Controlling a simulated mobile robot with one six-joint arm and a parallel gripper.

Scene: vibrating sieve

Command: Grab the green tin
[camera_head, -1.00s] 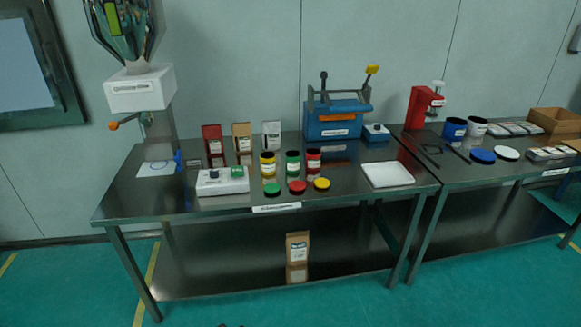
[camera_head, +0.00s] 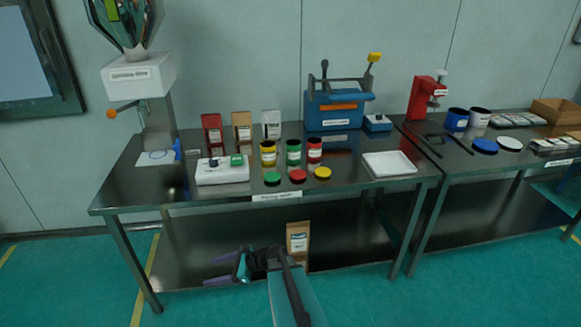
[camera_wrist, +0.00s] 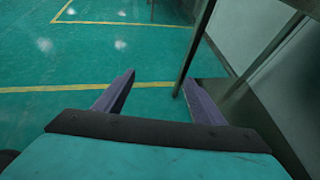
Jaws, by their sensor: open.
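The green tin (camera_head: 293,153) stands upright on the left steel table (camera_head: 222,197), between a yellow tin (camera_head: 268,154) and a red tin (camera_head: 314,150). It has a white label and a dark top. A green lid (camera_head: 272,179) lies in front of the tins, beside a red lid (camera_head: 297,176) and a yellow lid (camera_head: 322,173). My gripper (camera_head: 238,268) is in front of the table, below the tabletop and well away from the tin. In the wrist view my gripper (camera_wrist: 156,95) has its fingers apart with nothing between them; the tin is not in that view.
A white scale (camera_head: 222,172) stands left of the tins. Three bags stand behind, and a blue machine (camera_head: 337,110) is at the back. A white tray (camera_head: 388,164) lies to the right. A paper bag (camera_head: 297,240) stands on the lower shelf. The wrist view shows floor and a table leg (camera_wrist: 193,50).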

